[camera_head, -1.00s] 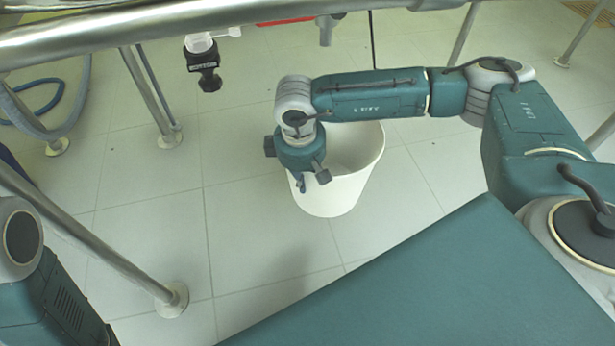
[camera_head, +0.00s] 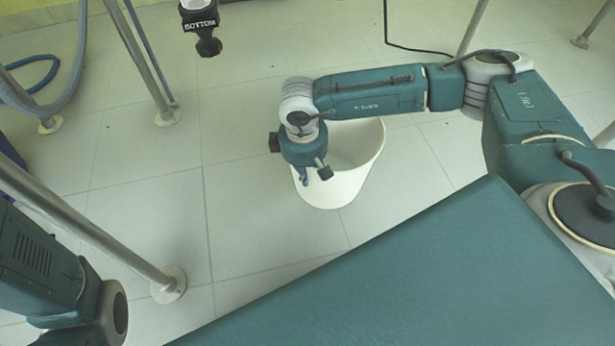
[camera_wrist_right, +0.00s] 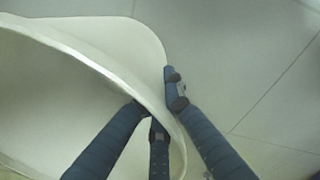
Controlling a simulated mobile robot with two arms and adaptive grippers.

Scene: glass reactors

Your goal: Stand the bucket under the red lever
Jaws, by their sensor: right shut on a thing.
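The white bucket (camera_head: 344,182) hangs upright from my right gripper (camera_head: 306,178), with floor tiles behind and around it in the head view. In the right wrist view the fingers of my right gripper (camera_wrist_right: 163,105) are shut on the bucket's rim, with fingers on both sides of the wall (camera_wrist_right: 95,62). Whether the bucket touches the floor I cannot tell. The red lever is not in view now. My left arm shows at the lower left of the head view, but its gripper's fingers do not show.
A black outlet labelled BOTTOM (camera_head: 207,42) hangs at the top, left of the bucket. Steel legs with floor flanges stand at the left (camera_head: 168,284) and back left (camera_head: 167,117). A blue hose (camera_head: 45,80) lies at far left. The floor left of the bucket is clear.

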